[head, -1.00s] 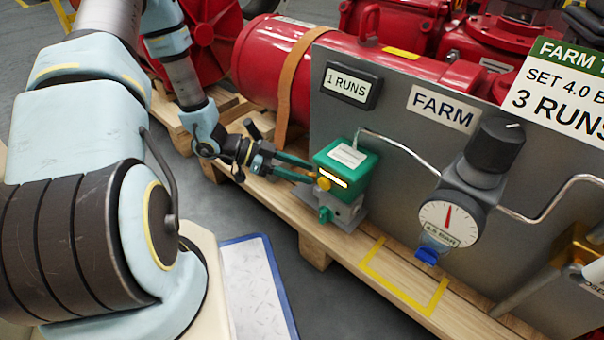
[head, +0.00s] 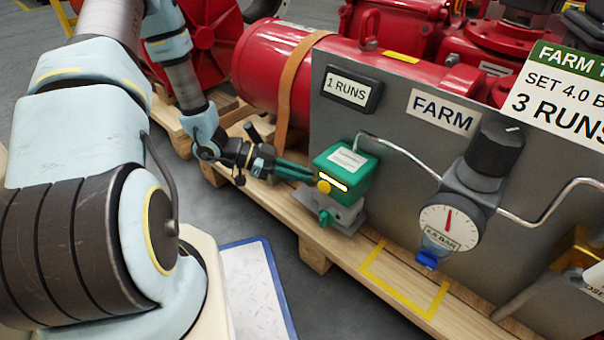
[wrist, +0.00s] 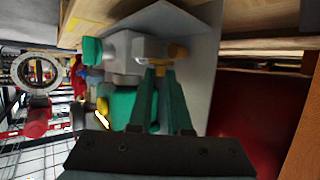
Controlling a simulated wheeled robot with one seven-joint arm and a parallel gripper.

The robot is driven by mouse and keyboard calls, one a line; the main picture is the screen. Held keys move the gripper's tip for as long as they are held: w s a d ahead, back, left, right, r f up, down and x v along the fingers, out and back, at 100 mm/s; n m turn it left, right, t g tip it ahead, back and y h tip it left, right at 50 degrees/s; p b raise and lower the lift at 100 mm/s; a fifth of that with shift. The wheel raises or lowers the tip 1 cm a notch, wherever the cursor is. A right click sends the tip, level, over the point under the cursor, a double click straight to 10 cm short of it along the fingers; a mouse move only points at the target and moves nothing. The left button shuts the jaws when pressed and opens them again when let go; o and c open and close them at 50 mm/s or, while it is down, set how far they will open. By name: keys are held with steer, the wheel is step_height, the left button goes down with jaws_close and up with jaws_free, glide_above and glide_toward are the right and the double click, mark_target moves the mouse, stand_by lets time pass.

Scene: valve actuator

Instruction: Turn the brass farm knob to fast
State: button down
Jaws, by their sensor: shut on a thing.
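A green-topped actuator (head: 346,165) on a grey valve body (head: 347,212) stands against the grey panel, with a round yellow part (head: 323,186) and a lit strip on its front. It also shows in the wrist view as a green box (wrist: 120,104).
A black regulator knob (head: 496,148) and gauge (head: 448,228) are right of the actuator, joined by a thin metal pipe. A "1 RUNS" display (head: 347,87) and FARM label (head: 443,111) are on the panel. The wooden pallet (head: 300,218) lies below; a red tank (head: 275,65) stands behind.

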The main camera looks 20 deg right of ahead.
steer(key=shift+s+r+n+t, duration=0.1)
steer(key=shift+n+t, duration=0.2)
steer(key=shift+s+a+n+t+h+p, duration=0.2)
steer(key=shift+n+t+h+p, duration=0.3)
steer(key=shift+n+t+p, duration=0.45)
steer(key=n+t+p, duration=0.1)
steer(key=n+t, duration=0.1)
steer(key=s+n+t+p, duration=0.1)
steer(key=n+t, duration=0.1)
steer(key=t, duration=0.1)
steer(key=shift+s+d+n, duration=0.1)
steer(key=shift+n, duration=0.15)
steer(key=n+t+p, duration=0.1)
steer(key=n+t+y, duration=0.1)
steer(key=t, duration=0.1)
steer(key=n+t+y+p, duration=0.1)
steer(key=shift+s+d+r+n+t+p, duration=0.1)
steer(key=shift+s+d+n+t+p, duration=0.15)
steer(key=shift+s+n+p, duration=0.15)
steer(key=shift+n+t+y+p, duration=0.6)
steer(key=shift+n+t+p, duration=0.15)
steer(key=shift+n+t, duration=0.05)
steer(key=shift+t, duration=0.3)
steer(key=shift+d, duration=0.1)
steer(key=c, duration=0.9)
jaws_free()
steer(key=shift+o, duration=0.2)
steer(key=shift+f, duration=0.2)
